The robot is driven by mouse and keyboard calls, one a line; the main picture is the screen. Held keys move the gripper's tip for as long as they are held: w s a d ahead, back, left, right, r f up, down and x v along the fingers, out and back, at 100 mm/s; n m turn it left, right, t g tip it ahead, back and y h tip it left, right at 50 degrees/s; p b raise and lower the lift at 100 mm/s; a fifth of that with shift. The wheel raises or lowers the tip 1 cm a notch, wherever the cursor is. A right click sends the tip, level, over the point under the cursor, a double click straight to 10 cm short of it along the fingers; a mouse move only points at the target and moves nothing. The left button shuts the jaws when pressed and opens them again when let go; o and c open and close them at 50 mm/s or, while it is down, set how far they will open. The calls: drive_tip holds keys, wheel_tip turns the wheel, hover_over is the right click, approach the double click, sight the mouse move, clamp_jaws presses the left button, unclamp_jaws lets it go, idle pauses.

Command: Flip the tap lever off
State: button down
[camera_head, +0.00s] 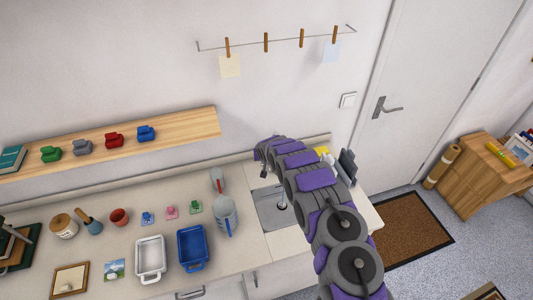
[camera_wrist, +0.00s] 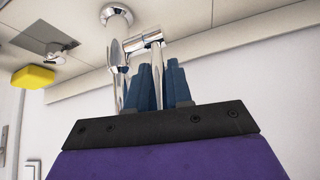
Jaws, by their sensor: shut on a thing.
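The chrome tap (camera_wrist: 117,17) shows at the top of the wrist view, with a shiny horizontal part and its lever (camera_wrist: 157,55) running down from it. My gripper's two dark blue fingers (camera_wrist: 159,72) stand on either side of the lever and are shut on it. In the head view my gripper (camera_head: 262,150) is at the far end of my arm, by the back wall above the sink (camera_head: 268,209). My arm hides the tap there.
A blue and a white tub (camera_head: 150,258), a grey jug (camera_head: 225,215) and small items stand on the counter left of the sink. A wooden shelf (camera_head: 110,142) juts from the wall at left. A yellow sponge (camera_wrist: 33,77) lies near the tap.

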drive_tip(key=shift+w+a+r+g+p, duration=0.1)
drive_tip(key=shift+w+a+g+p, duration=0.1)
drive_tip(key=shift+w+g+p, duration=0.3)
drive_tip(key=shift+h, duration=0.3)
drive_tip(key=c, duration=1.1)
unclamp_jaws()
drive_tip(key=shift+s+r, duration=0.1)
drive_tip(key=shift+r, duration=0.05)
drive_tip(key=v, duration=1.6)
drive_tip(key=shift+r, duration=0.5)
